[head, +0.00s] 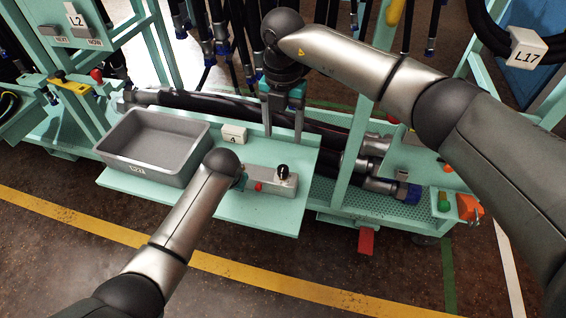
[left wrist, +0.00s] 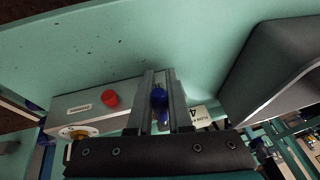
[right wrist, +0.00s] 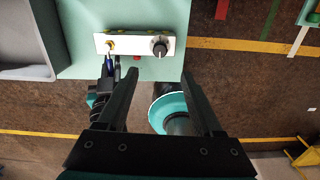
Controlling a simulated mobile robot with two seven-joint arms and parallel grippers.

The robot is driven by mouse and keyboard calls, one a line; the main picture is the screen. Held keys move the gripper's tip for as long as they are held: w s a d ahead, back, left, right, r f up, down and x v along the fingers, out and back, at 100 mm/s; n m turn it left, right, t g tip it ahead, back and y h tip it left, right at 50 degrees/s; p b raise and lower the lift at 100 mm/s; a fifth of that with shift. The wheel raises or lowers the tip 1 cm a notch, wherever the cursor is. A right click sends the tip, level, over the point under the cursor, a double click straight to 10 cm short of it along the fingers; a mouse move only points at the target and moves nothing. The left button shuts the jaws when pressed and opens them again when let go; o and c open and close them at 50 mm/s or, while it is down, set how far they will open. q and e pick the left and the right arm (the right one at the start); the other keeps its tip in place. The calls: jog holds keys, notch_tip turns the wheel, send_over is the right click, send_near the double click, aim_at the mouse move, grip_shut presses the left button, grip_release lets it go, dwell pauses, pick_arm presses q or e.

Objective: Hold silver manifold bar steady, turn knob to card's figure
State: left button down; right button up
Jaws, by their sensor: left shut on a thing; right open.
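The silver manifold bar (head: 262,179) lies on the teal shelf, with a black knob (head: 283,172) on its right end and a red button (head: 258,187) on its front. The knob also shows in the right wrist view (right wrist: 159,48); I cannot read its setting. The white card (head: 234,135) behind the bar reads 4. My left gripper (left wrist: 160,100) is shut around a blue handle (left wrist: 158,97) at the bar's left part; my arm hides this in the head view. My right gripper (head: 283,122) is open and empty, behind the bar and apart from the knob.
A grey bin (head: 165,140) stands left of the bar on the shelf (head: 245,218). Thick black hoses run behind the shelf, and more hang from the rack. A teal post (head: 357,140) rises right of my right gripper. The shelf's front is clear.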

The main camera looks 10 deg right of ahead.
aim_at(283, 168)
notch_tip(283, 168, down, 12)
jog(key=shift+r+m, duration=0.1)
jog(key=shift+m, duration=0.9)
grip_shut()
dwell(0.3)
